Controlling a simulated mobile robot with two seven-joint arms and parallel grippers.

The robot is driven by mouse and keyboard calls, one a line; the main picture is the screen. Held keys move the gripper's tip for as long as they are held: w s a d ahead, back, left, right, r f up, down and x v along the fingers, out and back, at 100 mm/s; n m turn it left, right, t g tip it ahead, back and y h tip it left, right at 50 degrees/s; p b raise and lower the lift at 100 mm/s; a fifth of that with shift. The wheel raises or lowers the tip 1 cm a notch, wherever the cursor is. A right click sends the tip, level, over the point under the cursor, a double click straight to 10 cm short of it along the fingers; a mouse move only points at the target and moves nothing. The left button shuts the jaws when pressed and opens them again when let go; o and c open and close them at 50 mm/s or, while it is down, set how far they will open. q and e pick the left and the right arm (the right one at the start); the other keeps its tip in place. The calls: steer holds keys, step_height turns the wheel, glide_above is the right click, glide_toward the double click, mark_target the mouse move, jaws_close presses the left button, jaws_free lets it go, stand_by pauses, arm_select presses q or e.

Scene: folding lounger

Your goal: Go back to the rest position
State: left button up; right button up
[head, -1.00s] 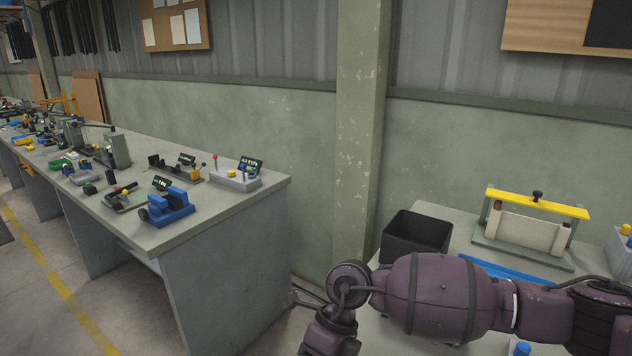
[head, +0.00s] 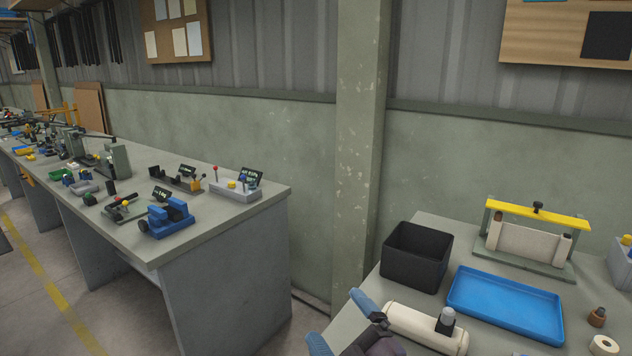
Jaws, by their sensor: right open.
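My right gripper (head: 338,320) shows at the bottom of the head view, at the left edge of the near right table. Its two blue fingers are spread apart, with nothing visible between them. A dark part of my right arm shows just below it, cut off by the picture's edge. My left gripper is not in view.
The right table holds a black bin (head: 416,257), a blue tray (head: 506,304), a long white rounded piece (head: 424,328) beside the gripper, and a yellow-topped frame (head: 537,208). A long bench (head: 150,228) with several devices runs along the left. Floor shows at far left.

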steer(key=s+d+f+m+g+h, duration=0.3)
steer(key=d+f+m+h, duration=0.3)
steer(key=d+f, duration=0.15)
steer(key=s+d+f+m+g+h, duration=0.2)
steer(key=s+d+f+m+h, duration=0.3)
steer(key=d, duration=0.4)
steer(key=s+d+f+m+g+h, duration=0.1)
steer(key=s+d+f+m+g, duration=0.3)
steer(key=s, duration=0.5)
steer(key=s+d+f+m+g, duration=0.1)
steer(key=s+d+f+g, duration=0.35)
steer(key=s, duration=0.35)
steer(key=w+a+f+t, duration=0.1)
steer(key=w+f+t, duration=0.5)
steer(key=f, duration=0.4)
steer(key=shift+w+f+n+t, duration=0.25)
steer(key=shift+w+n+t, duration=0.1)
steer(key=shift+t, duration=0.2)
